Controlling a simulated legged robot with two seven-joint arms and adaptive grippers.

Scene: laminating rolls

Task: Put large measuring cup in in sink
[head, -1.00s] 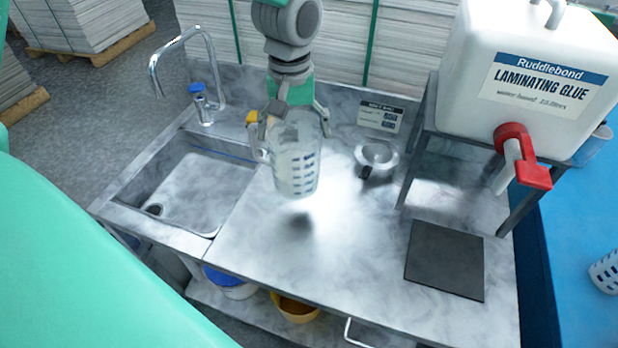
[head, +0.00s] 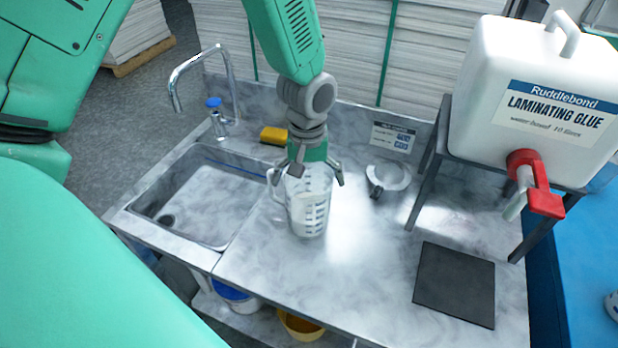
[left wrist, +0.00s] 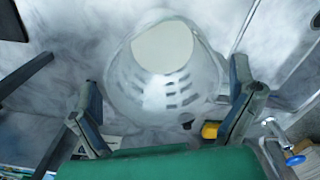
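The large clear measuring cup (head: 310,212), with dark marks on its side, appears to stand upright on the counter just right of the sink. My left gripper (head: 308,178) is above it with its fingers spread on both sides of the upper cup. In the left wrist view the cup (left wrist: 165,90) lies between the two fingers of the left gripper (left wrist: 165,85), which look slightly apart from its wall. The sink (head: 200,205) is an empty grey basin to the left of the cup. My right gripper is not in view.
A tap (head: 222,95) with a blue knob stands behind the sink. A yellow sponge (head: 273,135) lies at the back.

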